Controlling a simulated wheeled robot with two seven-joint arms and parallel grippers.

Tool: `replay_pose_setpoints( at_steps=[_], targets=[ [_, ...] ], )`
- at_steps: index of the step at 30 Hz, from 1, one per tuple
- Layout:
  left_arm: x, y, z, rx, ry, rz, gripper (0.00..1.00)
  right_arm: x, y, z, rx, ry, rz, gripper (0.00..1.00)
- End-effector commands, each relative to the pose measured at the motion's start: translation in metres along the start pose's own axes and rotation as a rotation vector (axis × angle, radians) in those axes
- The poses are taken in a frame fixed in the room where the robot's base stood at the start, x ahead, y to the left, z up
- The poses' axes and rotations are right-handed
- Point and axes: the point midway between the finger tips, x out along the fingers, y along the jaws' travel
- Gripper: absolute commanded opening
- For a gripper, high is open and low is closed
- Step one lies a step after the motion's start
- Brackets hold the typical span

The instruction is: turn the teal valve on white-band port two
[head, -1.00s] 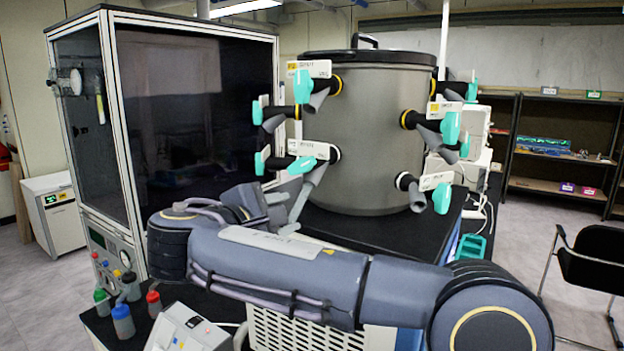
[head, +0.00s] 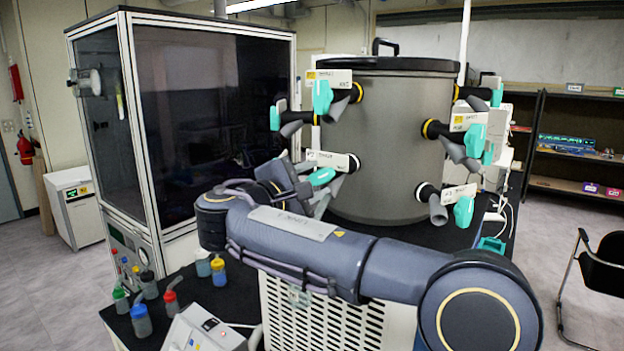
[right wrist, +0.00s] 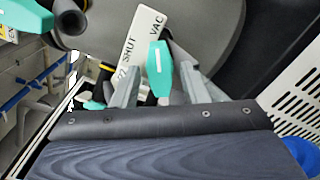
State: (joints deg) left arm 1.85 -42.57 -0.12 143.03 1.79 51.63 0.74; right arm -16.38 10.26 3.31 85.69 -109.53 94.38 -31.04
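The grey drum (head: 392,140) carries several ports with teal valve handles and white label plates. The lower left port has a white band (head: 354,163), a label plate (head: 330,159) and a teal valve handle (head: 321,176). My right gripper (head: 318,193) is just below this handle, partly hidden by my own wrist. In the right wrist view the same teal handle (right wrist: 158,70) lies between the two spread fingertips of my right gripper (right wrist: 160,72). The label plate (right wrist: 138,45) beside it reads SHUT and VAC. I cannot tell whether a finger touches the handle. My left gripper is not in view.
Another white-banded port with a teal handle (head: 464,211) is at the lower right of the drum. Yellow-banded ports sit higher up. A glass-fronted cabinet (head: 215,110) stands left. Several small bottles (head: 141,320) stand on the black bench front left.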

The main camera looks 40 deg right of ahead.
Motion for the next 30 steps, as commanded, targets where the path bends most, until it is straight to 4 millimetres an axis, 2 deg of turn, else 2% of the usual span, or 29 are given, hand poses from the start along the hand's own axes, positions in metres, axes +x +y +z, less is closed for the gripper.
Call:
replay_pose_setpoints(
  at_steps=[3,12,22,30],
  targets=[
    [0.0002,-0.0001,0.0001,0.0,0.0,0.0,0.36,-0.0001,-0.0002,-0.0002,0.0,0.0,0.0,0.37],
    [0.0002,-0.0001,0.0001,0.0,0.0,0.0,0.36,-0.0003,-0.0002,-0.0002,0.0,0.0,0.0,0.0],
    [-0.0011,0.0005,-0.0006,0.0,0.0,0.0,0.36,-0.0005,0.0,-0.0001,-0.039,0.001,-0.001,0.0],
    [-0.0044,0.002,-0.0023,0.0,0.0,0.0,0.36,-0.0004,-0.0004,0.0002,-0.201,0.001,-0.001,0.0]
  ],
)
